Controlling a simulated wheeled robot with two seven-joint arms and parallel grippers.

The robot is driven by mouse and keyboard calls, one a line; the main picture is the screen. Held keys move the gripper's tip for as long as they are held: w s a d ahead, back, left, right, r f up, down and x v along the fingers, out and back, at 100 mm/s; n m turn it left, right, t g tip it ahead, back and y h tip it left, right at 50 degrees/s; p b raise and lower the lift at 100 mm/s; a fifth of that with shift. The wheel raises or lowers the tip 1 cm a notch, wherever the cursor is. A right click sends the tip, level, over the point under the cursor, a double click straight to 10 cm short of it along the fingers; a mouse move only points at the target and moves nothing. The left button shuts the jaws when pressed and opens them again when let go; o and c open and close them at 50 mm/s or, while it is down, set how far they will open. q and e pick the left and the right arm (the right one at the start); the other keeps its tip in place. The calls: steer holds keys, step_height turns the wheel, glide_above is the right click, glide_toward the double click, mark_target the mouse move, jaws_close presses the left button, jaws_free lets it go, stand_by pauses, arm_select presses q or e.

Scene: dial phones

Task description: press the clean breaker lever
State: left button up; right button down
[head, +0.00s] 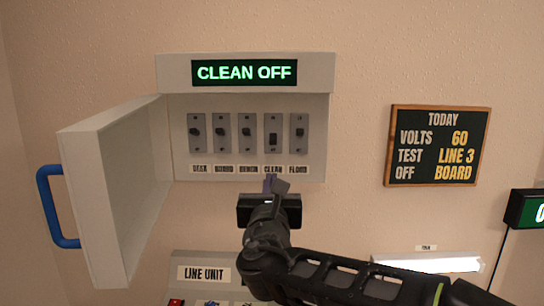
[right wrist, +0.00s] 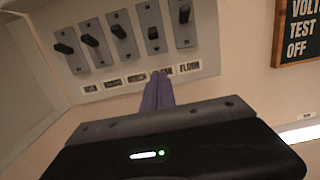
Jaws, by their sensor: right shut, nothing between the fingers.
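The clean breaker lever (head: 272,142) is the fourth switch from the left in the open breaker box, above the label CLEAN. Its dark toggle sits low on its plate, lower than the others; it also shows in the right wrist view (right wrist: 153,34). The box's display (head: 245,72) reads CLEAN OFF in green. My right gripper (head: 270,180) is shut and empty, its purple fingertips just below the clean lever at the label row. In the right wrist view the fingertips (right wrist: 159,78) partly cover the CLEAN label and look apart from the lever. My left gripper is out of view.
Three other levers stand left of it and the FLOOR lever (head: 299,132) stands close on its right. The box door (head: 115,185) hangs open at left with a blue handle (head: 50,205). A line unit (head: 203,274) is below. A notice board (head: 438,146) hangs at right.

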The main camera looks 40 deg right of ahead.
mark_target(273, 139)
steer(key=b+x, duration=0.1)
steer(key=x, duration=0.6)
steer(key=shift+f, duration=0.15)
steer(key=shift+s+a+r+p, duration=0.15)
steer(key=shift+s+r+p, duration=0.05)
steer(key=shift+r, duration=0.8)
steer(key=shift+s+a+r+p, duration=0.15)
steer(key=shift+s+r, duration=0.05)
steer(key=shift+r, duration=0.75)
